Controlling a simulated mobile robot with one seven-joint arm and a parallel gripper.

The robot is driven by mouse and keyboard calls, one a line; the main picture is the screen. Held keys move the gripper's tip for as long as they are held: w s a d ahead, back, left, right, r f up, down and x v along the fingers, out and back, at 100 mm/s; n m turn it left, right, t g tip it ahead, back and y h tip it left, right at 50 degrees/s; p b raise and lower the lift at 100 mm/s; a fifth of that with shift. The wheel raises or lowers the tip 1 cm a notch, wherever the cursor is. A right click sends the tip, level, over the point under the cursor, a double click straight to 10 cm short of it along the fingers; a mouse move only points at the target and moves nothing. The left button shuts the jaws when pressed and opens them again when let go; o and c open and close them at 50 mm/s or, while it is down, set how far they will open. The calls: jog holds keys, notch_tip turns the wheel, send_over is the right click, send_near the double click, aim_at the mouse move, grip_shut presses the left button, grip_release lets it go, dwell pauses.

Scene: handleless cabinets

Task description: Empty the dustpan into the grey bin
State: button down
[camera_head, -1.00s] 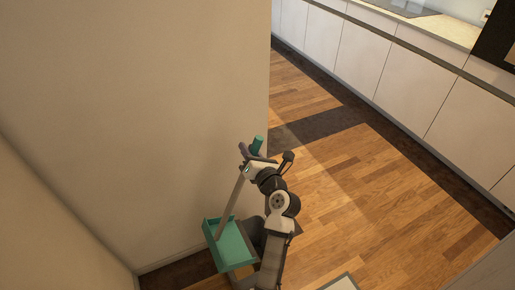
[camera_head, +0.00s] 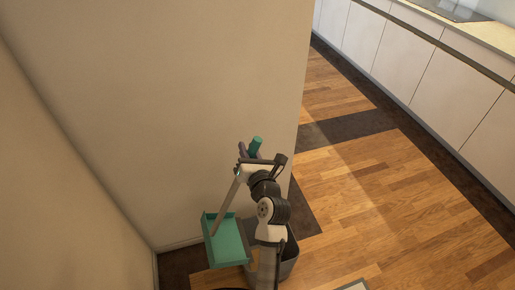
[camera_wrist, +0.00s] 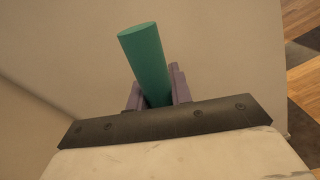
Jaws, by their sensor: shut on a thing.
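The dustpan (camera_head: 228,244) has a teal pan and a long grey stick with a teal grip (camera_head: 256,144) at its top. My gripper (camera_head: 243,154) is shut around the handle near that teal grip. In the wrist view the teal grip (camera_wrist: 143,58) stands up between the two fingers of my gripper (camera_wrist: 157,92). The pan hangs below and to the left of my arm. Its inside looks empty from here, but small contents cannot be told. The grey bin (camera_head: 289,258) stands on the floor right of the pan, partly hidden behind my arm.
A beige wall (camera_head: 170,110) rises close behind the dustpan, with its corner to the right. Another wall (camera_head: 60,190) stands at the left. White cabinets (camera_head: 405,60) run along the right. The wooden floor (camera_head: 390,200) between is clear.

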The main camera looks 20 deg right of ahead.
jog(key=a+r+n, duration=0.1)
jog(key=a+n, duration=0.1)
jog(key=a, duration=0.9)
jog(key=shift+s+a+n, duration=0.2)
jog(key=shift+a+n, duration=0.1)
jog(key=shift+a, duration=0.05)
